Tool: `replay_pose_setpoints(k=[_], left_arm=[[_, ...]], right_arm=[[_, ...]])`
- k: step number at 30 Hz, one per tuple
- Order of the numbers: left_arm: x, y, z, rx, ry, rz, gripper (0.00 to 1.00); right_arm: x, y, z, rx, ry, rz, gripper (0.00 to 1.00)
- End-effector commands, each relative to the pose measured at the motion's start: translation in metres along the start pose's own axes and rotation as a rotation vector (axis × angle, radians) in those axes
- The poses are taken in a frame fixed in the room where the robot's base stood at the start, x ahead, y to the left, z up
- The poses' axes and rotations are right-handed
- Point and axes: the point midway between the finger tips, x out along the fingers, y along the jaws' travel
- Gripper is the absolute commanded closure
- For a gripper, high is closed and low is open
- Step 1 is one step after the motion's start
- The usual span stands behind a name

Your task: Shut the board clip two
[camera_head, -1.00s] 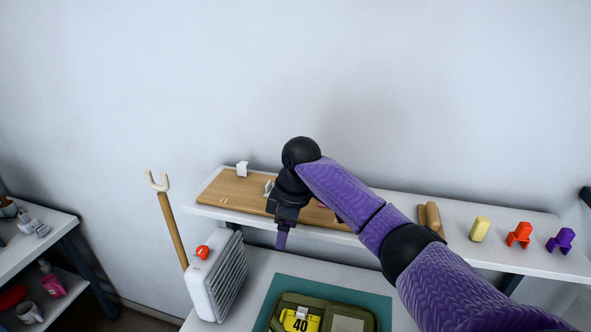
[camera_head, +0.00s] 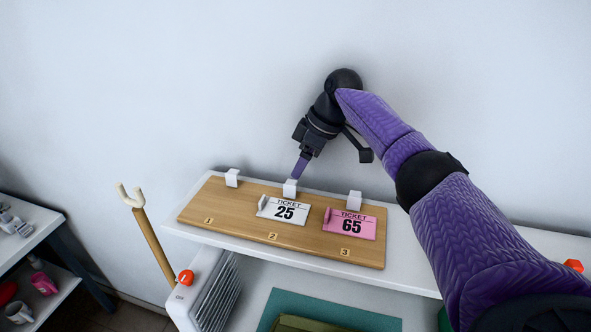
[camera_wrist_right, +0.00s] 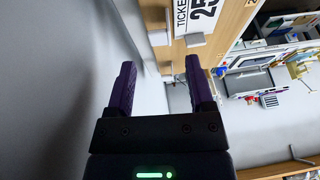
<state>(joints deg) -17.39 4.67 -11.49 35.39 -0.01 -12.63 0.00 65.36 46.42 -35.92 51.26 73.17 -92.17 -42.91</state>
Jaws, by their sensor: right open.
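The wooden board (camera_head: 225,222) lies on the white shelf, with places numbered 1, 2 and 3. Board clip two (camera_head: 290,188) is a small white block at the board's back edge, behind the white ticket 25 (camera_head: 284,210). In the head view, my right gripper (camera_head: 299,172) points down with its purple fingertips just above clip two; I cannot tell if they touch it. In the right wrist view, the right gripper (camera_wrist_right: 160,64) is open with nothing between its fingers, and ticket 25 (camera_wrist_right: 198,12) shows beyond. My left gripper is out of view.
Similar white clips stand behind place 1 (camera_head: 232,177) and place 3 (camera_head: 354,200). A pink ticket 65 (camera_head: 350,224) lies at place 3. The wall is close behind the shelf. A ribbed white heater (camera_head: 205,292) and a forked wooden stick (camera_head: 150,240) stand at left.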

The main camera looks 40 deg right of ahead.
Motion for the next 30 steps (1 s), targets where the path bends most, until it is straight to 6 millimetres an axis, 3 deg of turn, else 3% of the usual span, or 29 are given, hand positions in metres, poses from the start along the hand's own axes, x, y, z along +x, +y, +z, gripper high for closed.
replay_pose_setpoints(k=[6,15,25,30], left_arm=[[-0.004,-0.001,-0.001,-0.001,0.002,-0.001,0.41],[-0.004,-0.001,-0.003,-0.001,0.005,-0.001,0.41],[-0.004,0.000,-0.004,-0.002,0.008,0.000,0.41],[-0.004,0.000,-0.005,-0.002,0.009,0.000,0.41]], right_arm=[[0.035,0.000,0.000,0.001,0.000,-0.001,0.32],[0.040,0.000,0.000,-0.001,0.000,0.001,0.32],[0.040,0.000,0.000,0.000,0.001,0.002,1.00],[0.039,0.000,0.000,-0.001,0.001,0.004,1.00]])
